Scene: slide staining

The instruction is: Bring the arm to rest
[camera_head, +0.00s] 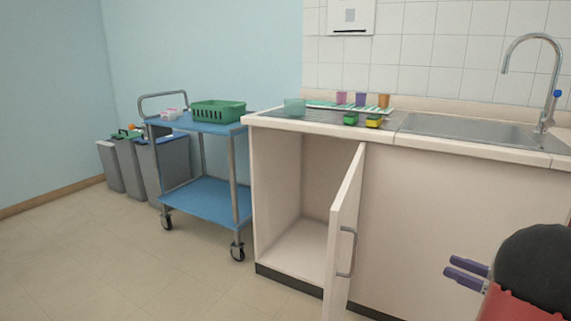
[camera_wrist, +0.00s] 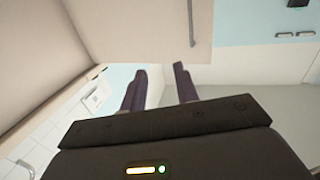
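My gripper (camera_head: 467,272) is at the lower right of the head view, in front of the sink cabinet's front. Its two purple fingers stand apart with a gap between them. In the wrist view my gripper (camera_wrist: 158,88) also shows two separated fingers with nothing between them. The cabinet door (camera_head: 343,240) stands open to the left of the gripper, its handle (camera_head: 346,252) on the outer face. The gripper appears apart from the door. The inside of the cabinet (camera_head: 300,245) looks empty where it shows.
A blue trolley (camera_head: 205,200) carries a green basket (camera_head: 218,112). Grey bins (camera_head: 165,165) stand behind it. The floor at lower left is clear.

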